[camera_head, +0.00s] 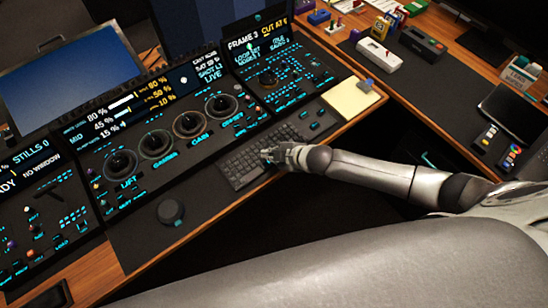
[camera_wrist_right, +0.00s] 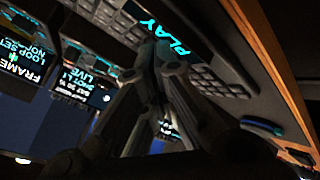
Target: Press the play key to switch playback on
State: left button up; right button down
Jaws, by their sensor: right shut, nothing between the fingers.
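The key marked PLAY (camera_wrist_right: 168,38) shows lit cyan letters in the right wrist view, just beyond my fingertips. My right gripper (camera_head: 268,154) is shut and empty, over the upper right part of the dark keyboard (camera_head: 238,170). In the right wrist view the fingertips of the right gripper (camera_wrist_right: 168,62) lie close to the PLAY lettering. I cannot tell whether they touch the key. In the head view the PLAY key cannot be made out and seems hidden by the gripper. My left gripper is not in view.
The control panel (camera_head: 140,205) has several trackballs (camera_head: 188,123) behind the keyboard and a round dark knob (camera_head: 171,211) to the left. A yellow notepad (camera_head: 352,100) lies right of the keyboard. Screens stand along the back, one reading FRAME 3 (camera_head: 243,42). A wooden edge (camera_head: 205,227) borders the front.

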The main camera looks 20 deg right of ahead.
jog(key=shift+f+b, duration=0.35)
jog(key=shift+f, duration=0.2)
dwell(0.9)
jog(key=shift+r, duration=0.15)
jog(key=shift+r+p, duration=0.85)
jog(key=shift+p, duration=0.2)
notch_tip(320, 180, up, 5)
jog(key=p, duration=0.5)
dwell(0.3)
